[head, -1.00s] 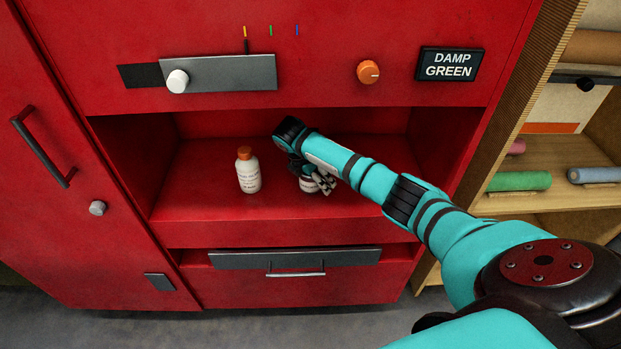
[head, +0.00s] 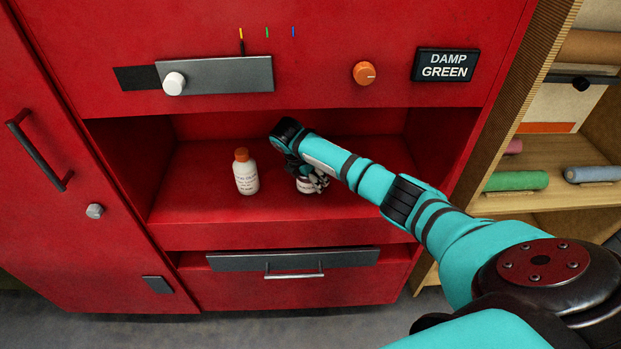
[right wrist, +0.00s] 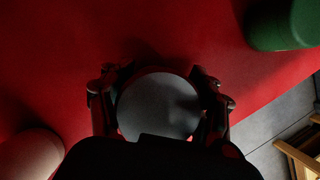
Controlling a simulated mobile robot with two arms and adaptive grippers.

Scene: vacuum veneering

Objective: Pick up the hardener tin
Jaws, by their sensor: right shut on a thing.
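The hardener tin (head: 304,186) is a small tin with a pale label, standing in the red recess and partly hidden by my gripper. In the right wrist view its round grey lid (right wrist: 158,106) lies between the two fingers. My right gripper (head: 312,179) reaches in from the right and is shut on the tin. In the right wrist view the right gripper (right wrist: 160,98) has one finger on each side of it. I cannot see clear space under the tin. My left gripper is not in view.
A white bottle with an orange cap (head: 246,172) stands just left of the tin. A green object (right wrist: 284,22) is at the upper right of the right wrist view. The recess has red side walls, and a grey-topped drawer (head: 294,260) is below. Wooden shelves with rolls (head: 517,181) are at right.

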